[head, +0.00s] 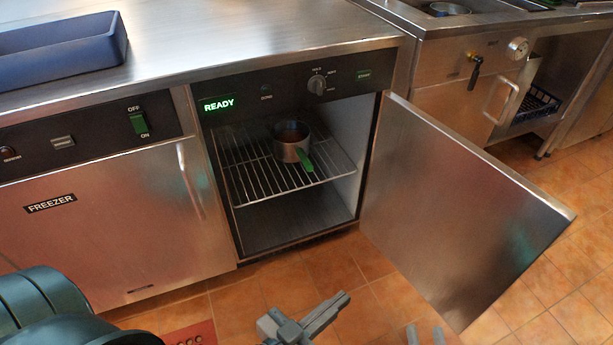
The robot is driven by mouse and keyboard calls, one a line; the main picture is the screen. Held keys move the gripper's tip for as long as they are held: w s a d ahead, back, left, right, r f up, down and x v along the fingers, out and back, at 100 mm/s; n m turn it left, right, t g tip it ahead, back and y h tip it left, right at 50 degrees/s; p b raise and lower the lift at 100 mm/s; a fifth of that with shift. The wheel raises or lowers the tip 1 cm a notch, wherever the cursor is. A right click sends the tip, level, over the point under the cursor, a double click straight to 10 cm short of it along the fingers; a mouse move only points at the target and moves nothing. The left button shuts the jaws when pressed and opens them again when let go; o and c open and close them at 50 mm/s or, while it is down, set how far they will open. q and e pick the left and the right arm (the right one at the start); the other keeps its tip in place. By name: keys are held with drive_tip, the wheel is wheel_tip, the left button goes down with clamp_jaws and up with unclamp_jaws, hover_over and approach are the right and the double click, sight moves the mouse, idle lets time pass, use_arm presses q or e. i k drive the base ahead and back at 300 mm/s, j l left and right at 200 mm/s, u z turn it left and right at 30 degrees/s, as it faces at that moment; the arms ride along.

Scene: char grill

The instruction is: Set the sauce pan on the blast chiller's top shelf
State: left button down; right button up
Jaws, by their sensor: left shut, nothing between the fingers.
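The sauce pan (288,149) is a small steel pan with a green handle and dark reddish-brown contents. It sits upright on the wire top shelf (246,185) inside the blast chiller (290,88), handle towards the front right. The chiller's door (455,205) stands wide open to the right, and its panel reads READY in green. My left gripper (342,299) is shut and empty, below and in front of the chiller, apart from the pan. My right gripper (425,335) shows only as two spread fingertips at the bottom edge, with nothing visible between them.
A closed freezer (110,220) stands left of the chiller. A blue tray (60,52) lies on the steel counter (230,40) above. The open door takes up the right side. Tiled floor (250,290) lies in front.

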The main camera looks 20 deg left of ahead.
sight(290, 139)
drive_tip(key=i+u, duration=0.35)
drive_tip(key=u, duration=0.15)
drive_tip(key=i+l+u, duration=0.2)
drive_tip(key=u, duration=0.3)
drive_tip(key=i, duration=0.1)
